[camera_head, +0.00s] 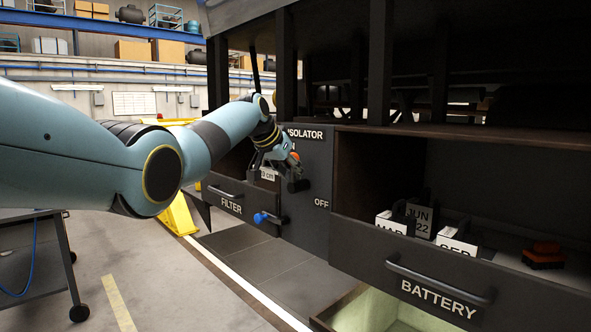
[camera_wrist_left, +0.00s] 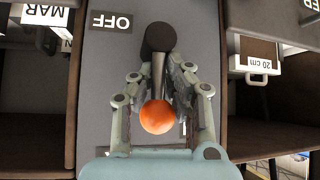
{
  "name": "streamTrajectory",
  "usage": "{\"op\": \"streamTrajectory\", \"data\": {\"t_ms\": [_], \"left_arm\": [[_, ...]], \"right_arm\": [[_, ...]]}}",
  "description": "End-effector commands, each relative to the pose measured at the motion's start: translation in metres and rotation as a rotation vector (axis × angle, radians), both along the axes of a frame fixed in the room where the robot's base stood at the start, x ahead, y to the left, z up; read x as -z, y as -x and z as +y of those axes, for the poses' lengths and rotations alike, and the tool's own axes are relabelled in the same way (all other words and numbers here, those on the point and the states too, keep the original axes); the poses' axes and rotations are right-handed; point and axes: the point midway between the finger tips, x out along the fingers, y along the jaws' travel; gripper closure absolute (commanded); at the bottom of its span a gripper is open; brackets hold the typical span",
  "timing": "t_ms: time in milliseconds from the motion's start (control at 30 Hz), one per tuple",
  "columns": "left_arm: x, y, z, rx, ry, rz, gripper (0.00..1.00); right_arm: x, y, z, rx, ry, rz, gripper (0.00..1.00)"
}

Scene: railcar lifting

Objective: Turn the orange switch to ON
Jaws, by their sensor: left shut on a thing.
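The orange switch (camera_head: 295,156) is a dark lever with an orange ball on its end, mounted on the grey ISOLATOR panel (camera_head: 308,228). In the left wrist view, the ball (camera_wrist_left: 157,117) sits between the fingers and the lever runs to a black hub (camera_wrist_left: 160,37). The lever points up from the hub in the head view, toward the partly hidden ON label (camera_head: 291,146). The OFF label (camera_head: 321,203) is lower right of the hub. My left gripper (camera_head: 289,172) is shut on the switch, with fingers on both sides. My right gripper is not in view.
The FILTER drawer (camera_head: 230,206) is to the left, with a blue knob (camera_head: 262,217) below the gripper. The BATTERY drawer (camera_head: 438,294) is at right, holding dated white boxes (camera_head: 391,222) and an orange-and-black item (camera_head: 543,256). Floor at lower left is open beside a wheeled cart (camera_head: 35,262).

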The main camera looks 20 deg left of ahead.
Motion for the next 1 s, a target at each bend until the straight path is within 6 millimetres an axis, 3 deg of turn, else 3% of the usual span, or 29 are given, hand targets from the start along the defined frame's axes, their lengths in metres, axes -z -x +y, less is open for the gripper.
{"op": "streamTrajectory", "data": {"t_ms": [467,500,667,1000], "left_arm": [[0.0064,0.0035,-0.0019,0.002,0.019,0.018,1.0],[0.0064,0.0035,-0.002,0.003,0.018,0.018,0.87],[0.0047,0.0028,-0.0013,0.001,0.016,0.014,0.66],[0.0004,0.0032,0.0005,0.0,0.013,0.008,0.64]], "right_arm": [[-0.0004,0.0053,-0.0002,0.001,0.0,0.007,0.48],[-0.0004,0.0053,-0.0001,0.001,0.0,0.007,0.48],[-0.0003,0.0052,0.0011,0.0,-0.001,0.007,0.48],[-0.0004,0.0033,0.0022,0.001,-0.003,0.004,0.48]]}}
